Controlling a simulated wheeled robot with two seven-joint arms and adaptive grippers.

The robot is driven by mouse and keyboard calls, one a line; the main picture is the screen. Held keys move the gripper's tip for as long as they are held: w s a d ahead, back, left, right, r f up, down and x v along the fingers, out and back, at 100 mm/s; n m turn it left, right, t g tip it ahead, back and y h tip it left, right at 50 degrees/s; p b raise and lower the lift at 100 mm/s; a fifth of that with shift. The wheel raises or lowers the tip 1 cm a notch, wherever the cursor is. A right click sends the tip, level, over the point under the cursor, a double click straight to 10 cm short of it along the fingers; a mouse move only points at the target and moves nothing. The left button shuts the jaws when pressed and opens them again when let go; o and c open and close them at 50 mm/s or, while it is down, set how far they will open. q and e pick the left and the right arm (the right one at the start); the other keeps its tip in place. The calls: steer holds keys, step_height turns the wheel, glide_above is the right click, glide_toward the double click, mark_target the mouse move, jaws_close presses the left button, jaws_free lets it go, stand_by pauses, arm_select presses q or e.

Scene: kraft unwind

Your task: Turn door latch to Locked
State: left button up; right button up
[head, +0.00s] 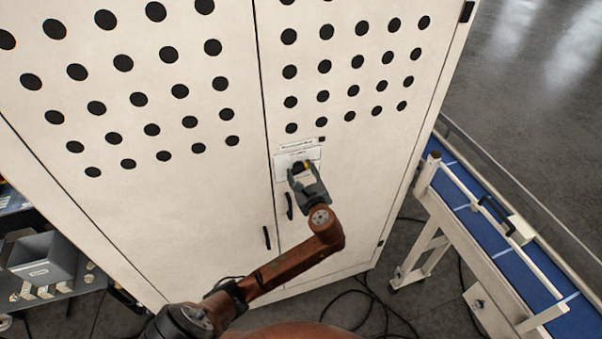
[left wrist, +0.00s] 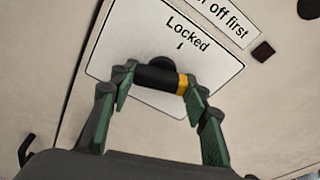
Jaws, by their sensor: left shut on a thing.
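The door latch (left wrist: 155,77) is a short black handle with a yellow end, mounted on a white plate (left wrist: 120,47) marked "Locked" with a small tick below the word. In the left wrist view the handle lies nearly level, its yellow end to the right, below the tick. My left gripper (left wrist: 157,88) is shut on the latch, one green finger at each end of the handle. In the head view my left gripper (head: 301,172) is in front of the plate (head: 283,166) and hides most of the latch. Other words on the plate are hidden or out of view. My right gripper is not in view.
The latch is on a tall cream cabinet (head: 190,230) with two doors and rows of black holes. Two black door handles (head: 289,206) (head: 267,237) sit below. A blue conveyor (head: 500,235) stands right, a shelf with a grey bin (head: 45,262) left. Cables lie on the floor.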

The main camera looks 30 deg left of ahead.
arm_select(q)
steer(key=shift+n, duration=0.3)
steer(key=shift+f+n+t+b, duration=0.1)
steer(key=shift+n+t+b, duration=0.3)
steer(key=shift+n+b, duration=0.3)
steer(key=shift+n+t+h+b, duration=0.3)
steer(key=shift+n+b, duration=0.4)
steer(key=shift+n, duration=0.6)
